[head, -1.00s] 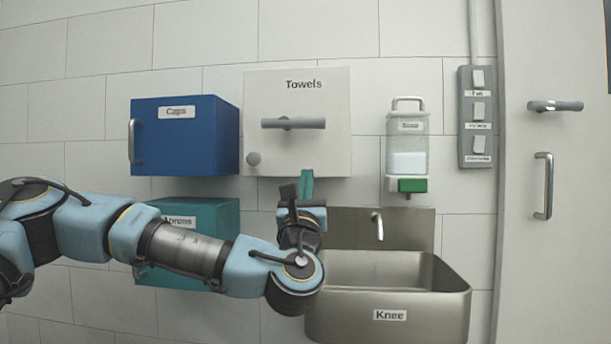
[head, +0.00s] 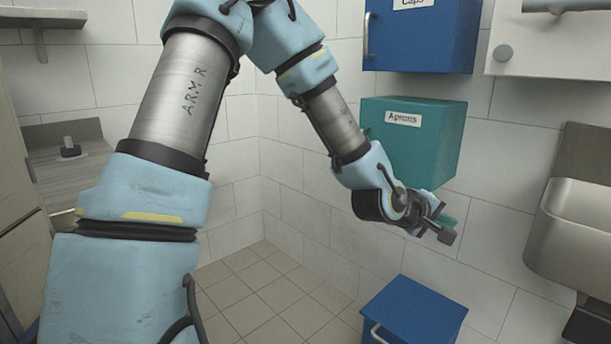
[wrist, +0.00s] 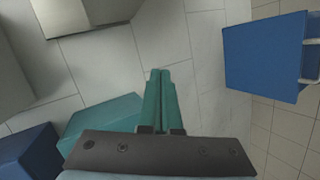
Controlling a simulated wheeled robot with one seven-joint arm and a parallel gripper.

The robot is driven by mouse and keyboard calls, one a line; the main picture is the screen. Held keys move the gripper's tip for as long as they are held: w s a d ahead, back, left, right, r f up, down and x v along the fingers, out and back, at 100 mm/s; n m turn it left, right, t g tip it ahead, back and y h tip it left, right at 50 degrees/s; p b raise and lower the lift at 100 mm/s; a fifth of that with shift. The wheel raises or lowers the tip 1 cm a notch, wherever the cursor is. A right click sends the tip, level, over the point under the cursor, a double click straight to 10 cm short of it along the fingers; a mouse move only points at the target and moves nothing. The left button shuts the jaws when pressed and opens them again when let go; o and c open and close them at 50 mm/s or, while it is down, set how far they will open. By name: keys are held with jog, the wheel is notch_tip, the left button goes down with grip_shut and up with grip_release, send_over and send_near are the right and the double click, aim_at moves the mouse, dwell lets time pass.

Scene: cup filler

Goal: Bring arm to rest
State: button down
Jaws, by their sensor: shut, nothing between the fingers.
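My gripper (head: 447,221) has green fingers and hangs at the end of my bent arm, in front of the white tiled wall. In the head view it is just below and right of the teal Aprons box (head: 425,150); I cannot tell the gap in depth. In the wrist view the two green fingers (wrist: 160,95) lie together, shut, with nothing held between them.
A blue bin (head: 415,312) with a handle stands low on the right; it also shows in the wrist view (wrist: 265,55). The blue Caps box (head: 425,38) hangs above the Aprons box. A steel sink (head: 575,235) is at right. Tiled floor (head: 255,295) is open at centre.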

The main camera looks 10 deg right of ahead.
jog(key=w+a+f+m+y, duration=0.1)
jog(key=w+a+f+y, duration=0.15)
jog(key=a, duration=0.85)
jog(key=w+a+f+m+y, duration=0.1)
jog(key=w+a+y, duration=0.25)
jog(key=a, duration=0.85)
jog(key=w+a+f+y, duration=0.2)
jog(key=a+y, duration=0.2)
jog(key=a, duration=0.7)
jog(key=s+a+r+g+y, duration=0.25)
jog(key=s+a, duration=0.45)
jog(key=a, duration=0.6)
notch_tip(320, 180, up, 16)
jog(key=p, duration=1.6)
jog(key=shift+w+d, duration=0.25)
jog(key=shift+d, duration=0.15)
